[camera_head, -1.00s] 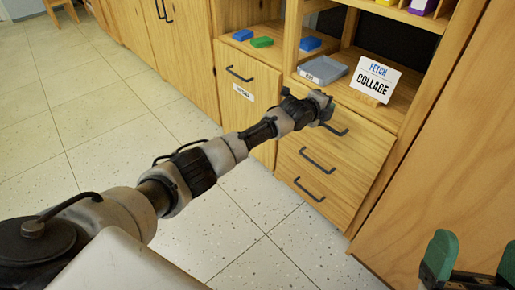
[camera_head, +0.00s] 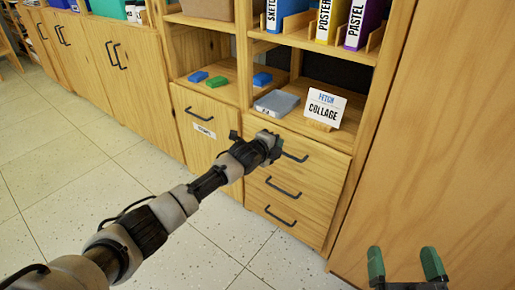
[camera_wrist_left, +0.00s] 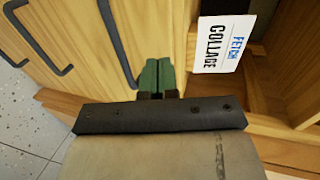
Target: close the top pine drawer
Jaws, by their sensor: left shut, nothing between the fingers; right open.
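The top pine drawer (camera_head: 325,165) is the uppermost of three stacked drawers in the head view. Its front looks about level with the two fronts below; I cannot tell if a small gap is left. Its dark bar handle (camera_head: 294,157) shows beside my left gripper (camera_head: 272,147), which is in front of the drawer's upper left part. In the left wrist view the shut green fingertips of the left gripper (camera_wrist_left: 157,76) are at the drawer front, beside the handle (camera_wrist_left: 117,42); contact is unclear. My right gripper (camera_head: 405,265) is open and empty at lower right.
A "Fetch Collage" sign (camera_head: 325,107) and a grey tray (camera_head: 276,103) stand on the shelf above the drawers. A labelled cabinet door (camera_head: 205,135) is to the left, a tall wood panel (camera_head: 440,150) to the right. The speckled floor in front is clear.

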